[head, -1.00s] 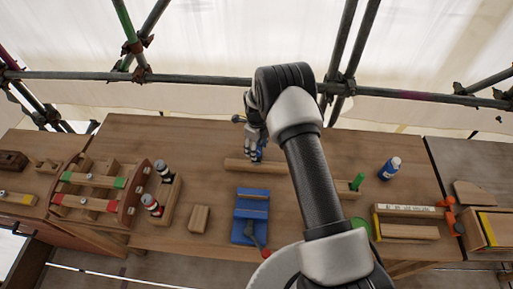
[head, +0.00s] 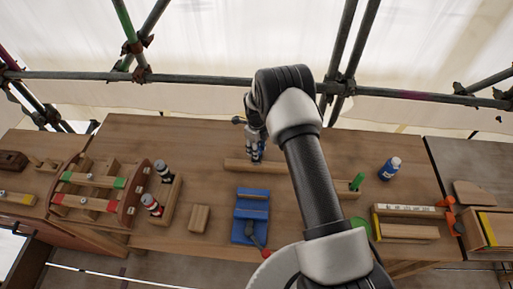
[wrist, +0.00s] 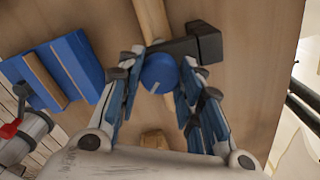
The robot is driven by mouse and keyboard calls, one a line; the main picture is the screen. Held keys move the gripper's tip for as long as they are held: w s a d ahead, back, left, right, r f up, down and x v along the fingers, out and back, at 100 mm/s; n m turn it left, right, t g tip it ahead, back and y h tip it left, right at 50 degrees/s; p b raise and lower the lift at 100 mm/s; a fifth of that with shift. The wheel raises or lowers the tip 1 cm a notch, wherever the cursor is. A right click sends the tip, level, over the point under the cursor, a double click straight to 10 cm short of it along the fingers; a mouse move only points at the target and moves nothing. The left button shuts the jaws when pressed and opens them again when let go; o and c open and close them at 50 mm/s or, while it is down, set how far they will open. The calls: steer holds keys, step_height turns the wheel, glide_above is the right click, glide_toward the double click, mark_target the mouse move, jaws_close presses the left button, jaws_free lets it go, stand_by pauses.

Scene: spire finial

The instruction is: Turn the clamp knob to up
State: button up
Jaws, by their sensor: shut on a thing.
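The round blue clamp knob (wrist: 159,73) sits between my fingertips in the wrist view, with a pale pointer line near its lower edge in that picture. It is fixed to a dark clamp body (wrist: 205,45) lying across a long wooden bar (wrist: 155,20). My gripper (wrist: 157,75) is shut on the knob, one finger on each side. In the head view my gripper (head: 256,155) points down at the wooden bar (head: 235,165) near the middle of the bench. There the knob is mostly hidden by the fingers.
A blue block holder (head: 250,213) stands in front of the bar. A small wood block (head: 199,218) lies left of it. A blue bottle (head: 389,169) and a green upright peg (head: 357,182) stand to the right. Scaffold poles (head: 200,76) run behind the bench.

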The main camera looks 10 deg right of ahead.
steer(key=shift+n+b, duration=0.4)
steer(key=shift+b, duration=0.05)
steer(key=shift+c, duration=0.2)
